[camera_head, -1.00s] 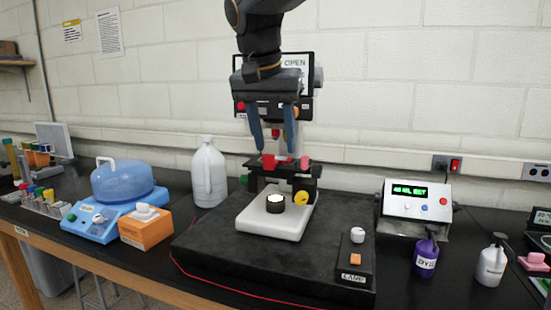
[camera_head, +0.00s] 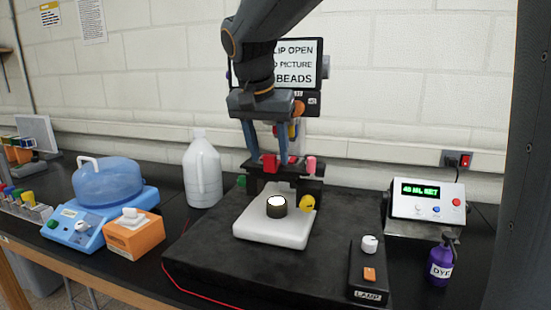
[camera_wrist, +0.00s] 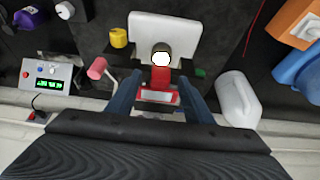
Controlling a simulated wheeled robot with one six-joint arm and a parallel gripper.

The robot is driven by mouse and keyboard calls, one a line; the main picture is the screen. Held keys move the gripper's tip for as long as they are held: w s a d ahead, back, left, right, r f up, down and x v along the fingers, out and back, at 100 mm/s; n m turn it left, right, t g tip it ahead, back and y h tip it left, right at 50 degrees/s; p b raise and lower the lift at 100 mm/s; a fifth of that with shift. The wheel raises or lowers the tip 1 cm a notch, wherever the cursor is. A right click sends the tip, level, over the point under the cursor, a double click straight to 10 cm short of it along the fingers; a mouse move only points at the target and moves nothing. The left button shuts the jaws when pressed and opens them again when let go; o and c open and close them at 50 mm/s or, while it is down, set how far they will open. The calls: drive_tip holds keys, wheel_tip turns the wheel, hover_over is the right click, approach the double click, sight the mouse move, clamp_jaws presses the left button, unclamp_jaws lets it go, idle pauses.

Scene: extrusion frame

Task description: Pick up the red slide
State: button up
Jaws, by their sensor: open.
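The red slide (camera_wrist: 158,98), with a pale middle, lies at the microscope stage in the wrist view. A red block (camera_wrist: 160,77) sits against its side nearer the white base. In the head view the red block (camera_head: 270,163) shows on the dark stage (camera_head: 252,170), and the slide is mostly hidden behind it and a finger. My gripper (camera_wrist: 160,94) is open, its two blue fingers on either side of the slide and apart from each other. In the head view my gripper (camera_head: 267,158) hangs over the stage. I cannot tell whether the fingers touch the slide.
The microscope's white base (camera_head: 270,230) carries a lit lamp (camera_head: 277,205). A white jug (camera_head: 202,172) stands left, and a lamp control box (camera_head: 368,270) right. The display (camera_head: 292,65) stands behind my arm.

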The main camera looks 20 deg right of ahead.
drive_tip(key=shift+x, duration=1.15)
drive_tip(key=c, duration=1.1)
